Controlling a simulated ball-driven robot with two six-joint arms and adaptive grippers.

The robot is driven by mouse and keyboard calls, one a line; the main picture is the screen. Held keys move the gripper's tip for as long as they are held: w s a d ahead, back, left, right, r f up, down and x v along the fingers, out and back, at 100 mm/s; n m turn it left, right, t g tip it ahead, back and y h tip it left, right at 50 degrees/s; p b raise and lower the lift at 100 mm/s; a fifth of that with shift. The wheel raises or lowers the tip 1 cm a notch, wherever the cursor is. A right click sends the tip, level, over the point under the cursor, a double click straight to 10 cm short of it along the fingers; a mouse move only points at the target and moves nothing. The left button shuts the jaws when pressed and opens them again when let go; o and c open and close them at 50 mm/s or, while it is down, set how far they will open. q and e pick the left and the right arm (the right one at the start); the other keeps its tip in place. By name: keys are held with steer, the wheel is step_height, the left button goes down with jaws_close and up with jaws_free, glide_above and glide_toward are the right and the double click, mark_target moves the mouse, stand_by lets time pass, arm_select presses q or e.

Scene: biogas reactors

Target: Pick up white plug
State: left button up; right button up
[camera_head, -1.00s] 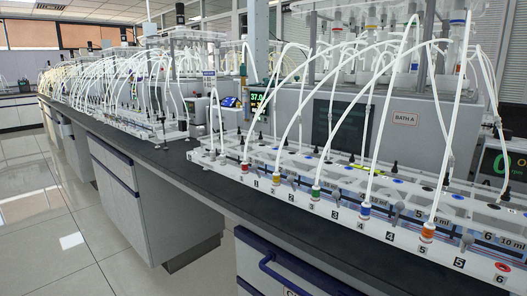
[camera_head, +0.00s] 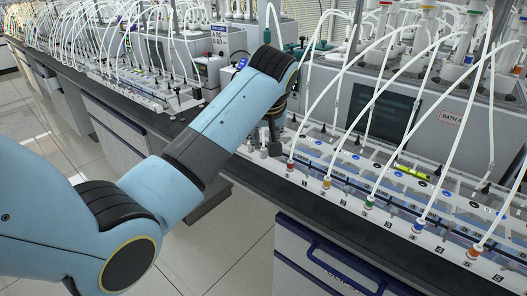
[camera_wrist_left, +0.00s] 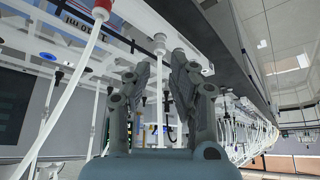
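The white plug (camera_wrist_left: 160,43) sits in the white rack rail, with its white tube running away from it between my fingers in the left wrist view. My left gripper (camera_wrist_left: 162,64) is open, its two fingertips on either side of the tube, close to the plug. I cannot tell whether a finger touches it. In the head view my left gripper (camera_head: 273,140) is at the near left end of the rack, partly behind my own arm, and the white plug is hidden there. My right gripper is not in view.
A red plug (camera_head: 291,164) stands just right of my left gripper, with yellow, green, blue and orange plugs farther along the rail. Their white tubes arch above the rack. A yellow-green marker (camera_head: 412,172) lies on the rack. The dark bench edge (camera_head: 330,222) runs in front.

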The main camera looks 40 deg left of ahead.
mark_target(263, 149)
arm_select(q)
steer(key=x, duration=0.6)
steer(key=shift+f, duration=0.15)
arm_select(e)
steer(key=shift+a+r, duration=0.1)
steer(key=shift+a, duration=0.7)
arm_select(q)
steer(key=shift+c, duration=0.2)
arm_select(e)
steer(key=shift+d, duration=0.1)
arm_select(q)
steer(key=c, duration=0.4)
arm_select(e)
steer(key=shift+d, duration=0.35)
